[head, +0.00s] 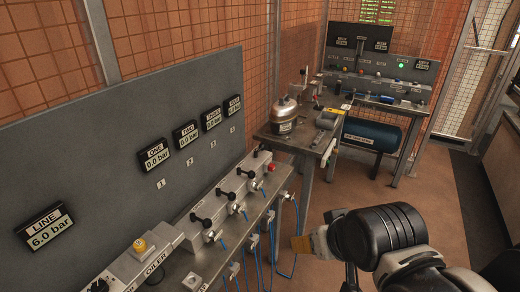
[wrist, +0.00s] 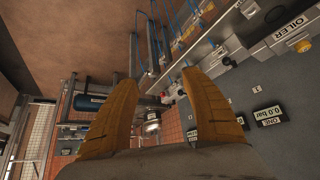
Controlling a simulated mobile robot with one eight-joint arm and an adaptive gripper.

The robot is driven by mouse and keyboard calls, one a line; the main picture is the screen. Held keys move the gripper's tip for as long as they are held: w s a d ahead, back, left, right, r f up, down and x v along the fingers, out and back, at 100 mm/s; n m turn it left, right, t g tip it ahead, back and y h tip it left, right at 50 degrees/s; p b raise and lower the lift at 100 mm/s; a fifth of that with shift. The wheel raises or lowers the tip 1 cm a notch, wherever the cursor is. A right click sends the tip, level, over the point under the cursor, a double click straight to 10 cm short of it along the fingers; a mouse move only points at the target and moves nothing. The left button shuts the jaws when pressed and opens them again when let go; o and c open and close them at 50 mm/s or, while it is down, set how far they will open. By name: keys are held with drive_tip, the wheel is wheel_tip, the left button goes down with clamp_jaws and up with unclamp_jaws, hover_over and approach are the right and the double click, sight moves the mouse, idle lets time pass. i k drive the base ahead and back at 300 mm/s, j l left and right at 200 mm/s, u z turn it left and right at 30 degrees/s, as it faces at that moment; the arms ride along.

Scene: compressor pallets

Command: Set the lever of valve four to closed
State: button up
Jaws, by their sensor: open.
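A row of valves with black-knobbed levers runs along the bench. The lever of valve four (head: 255,154) appears to be the farthest in the row, below the number 4 plate (head: 232,129); its exact angle is too small to tell. The gauge FOUR (head: 233,107) hangs above it, its reading unclear. My gripper (head: 310,243) is at the lower right, in front of the bench and apart from the valves. In the wrist view my gripper (wrist: 158,85) has its two orange fingers spread wide with nothing held; the view is turned over.
Valves one to three (head: 220,193) stand nearer, with blue hoses (head: 272,235) hanging below. A red button (head: 271,167) sits at the bench's far end. Beyond stand a side table (head: 292,141) with a metal vessel (head: 284,114) and a blue tank (head: 372,134). Open floor lies right.

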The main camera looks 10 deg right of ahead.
sight(262, 146)
drive_tip(key=i+j, duration=0.1)
drive_tip(key=i, duration=0.3)
drive_tip(key=i+j+z, duration=0.1)
drive_tip(key=i, duration=0.35)
